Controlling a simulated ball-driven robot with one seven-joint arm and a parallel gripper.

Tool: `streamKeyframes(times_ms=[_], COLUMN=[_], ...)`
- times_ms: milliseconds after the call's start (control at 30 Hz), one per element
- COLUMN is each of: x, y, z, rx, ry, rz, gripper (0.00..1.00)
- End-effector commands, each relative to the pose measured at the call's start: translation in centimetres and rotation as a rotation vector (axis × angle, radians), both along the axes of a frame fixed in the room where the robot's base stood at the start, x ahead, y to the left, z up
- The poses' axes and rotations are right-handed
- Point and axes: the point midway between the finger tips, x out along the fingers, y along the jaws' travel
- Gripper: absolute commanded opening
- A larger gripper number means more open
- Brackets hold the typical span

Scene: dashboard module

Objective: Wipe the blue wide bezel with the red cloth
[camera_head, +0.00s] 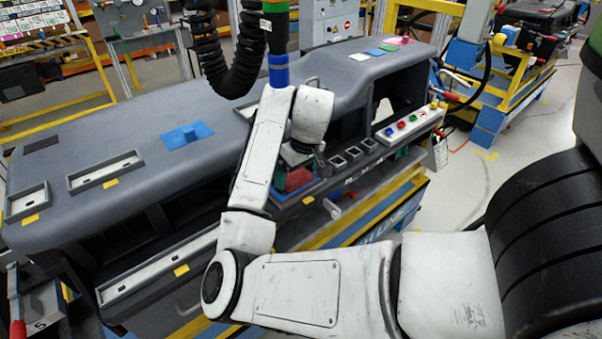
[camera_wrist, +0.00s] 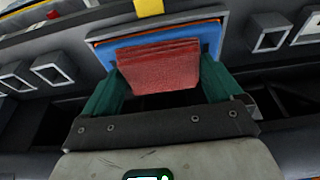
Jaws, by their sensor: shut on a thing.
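The red cloth (camera_wrist: 160,70) is a folded pad between the green fingers of my gripper (camera_wrist: 161,80) in the wrist view. My gripper is shut on it. The blue wide bezel (camera_wrist: 211,40) is a wide frame on the dashboard front, right behind the cloth. The cloth overlaps the middle of the bezel and hides much of it; I cannot tell whether they touch. In the head view the red cloth (camera_head: 298,180) shows below my wrist, over the blue bezel (camera_head: 284,196), which my arm partly covers.
Small square bezels (camera_head: 353,152) and a panel with coloured buttons (camera_head: 407,122) lie to the right along the dashboard front. Several coloured pads, one green (camera_head: 375,52), lie on the dashboard top at the back right. A blue piece (camera_head: 187,135) lies on the top at left.

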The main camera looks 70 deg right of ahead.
Motion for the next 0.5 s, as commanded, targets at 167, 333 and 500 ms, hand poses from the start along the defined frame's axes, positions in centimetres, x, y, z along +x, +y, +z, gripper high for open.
streamKeyframes(times_ms=[167,333,500], x=[1.1,1.5,1.5], y=[-0.6,-0.8,-0.8], z=[-0.4,-0.6,-0.7], rx=[0.004,0.005,0.007], ry=[0.001,0.001,0.002], rz=[0.004,0.004,0.005], gripper=[0.64,0.65,0.64])
